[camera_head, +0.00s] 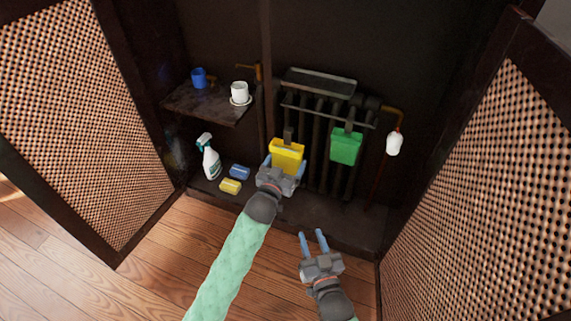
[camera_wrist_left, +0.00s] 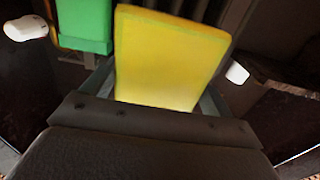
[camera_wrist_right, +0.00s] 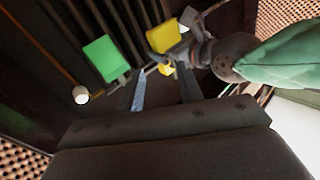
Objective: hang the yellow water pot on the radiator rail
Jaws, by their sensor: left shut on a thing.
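The yellow water pot (camera_head: 287,152) is upright in front of the left part of the radiator (camera_head: 318,140). My left gripper (camera_head: 282,170) is shut on its lower part. In the left wrist view the yellow pot (camera_wrist_left: 168,58) stands between the two fingers. A dark hook piece rises from the pot's top towards the radiator rail (camera_head: 325,114); I cannot tell whether it touches the rail. The green water pot (camera_head: 346,146) hangs from the rail's right part. My right gripper (camera_head: 313,243) is open and empty, low in front of the cabinet.
A shelf (camera_head: 208,102) at left bears a blue cup (camera_head: 199,78) and a white cup (camera_head: 239,92). A spray bottle (camera_head: 209,157), a blue sponge (camera_head: 240,171) and a yellow sponge (camera_head: 230,186) are below. A white valve knob (camera_head: 394,143) is right of the radiator. Doors (camera_head: 85,125) flank both sides.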

